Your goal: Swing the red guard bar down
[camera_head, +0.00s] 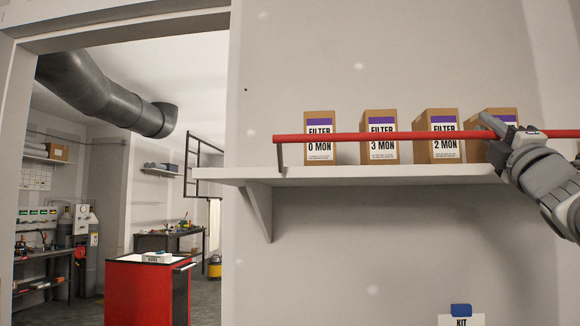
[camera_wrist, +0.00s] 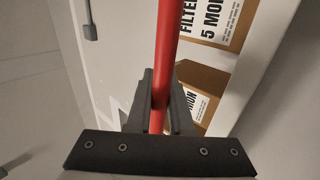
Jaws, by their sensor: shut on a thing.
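The red guard bar (camera_head: 350,136) runs level across the front of the filter boxes, above the front edge of the white shelf (camera_head: 350,176). A short grey bracket hangs from its left end. My gripper (camera_head: 492,128) is at the right part of the bar, in front of the rightmost box. In the wrist view the bar (camera_wrist: 168,40) passes between the dark fingers of my gripper (camera_wrist: 160,100), which are shut on it. The bar's far right end leaves the head view.
Several cardboard filter boxes (camera_head: 319,118) stand on the shelf behind the bar. A white kit box (camera_head: 461,320) with a blue top shows at the bottom. A doorway at left opens on a room with a red cabinet (camera_head: 140,290).

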